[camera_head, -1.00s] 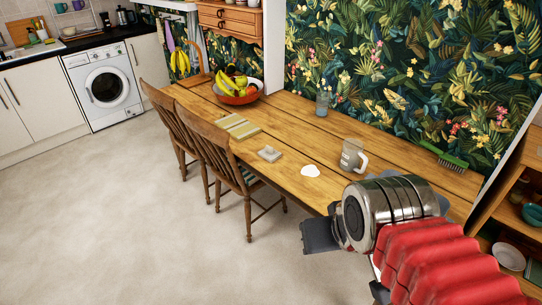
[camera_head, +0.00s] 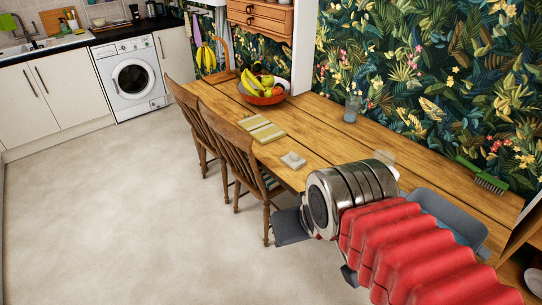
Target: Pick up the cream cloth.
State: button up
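A small, flat, pale cream square (camera_head: 293,160) lies on the wooden table near its front edge; it looks like folded cloth, but it is too small to be sure. Two folded striped pieces (camera_head: 262,128), yellow-green and cream, lie further back along the table, left of the square. My gripper (camera_head: 293,227) is at the lower middle, in front of the table edge, right of and nearer than the chairs. Only a dark grey part of it shows beyond the metal wrist. Its fingertips are not clear, and I see nothing held.
The wooden table (camera_head: 330,145) also bears a fruit bowl (camera_head: 262,94), a glass (camera_head: 352,109), a green brush (camera_head: 483,176) and a grey tray (camera_head: 450,215). A mug (camera_head: 385,157) is mostly behind my wrist. Two wooden chairs (camera_head: 238,160) stand along the front. The floor at left is clear.

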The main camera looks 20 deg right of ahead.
aim_at(293, 160)
jog(key=u, duration=0.5)
jog(key=i, duration=1.4)
jog(key=z, duration=0.6)
jog(key=i, duration=0.6)
jog(key=z, duration=0.35)
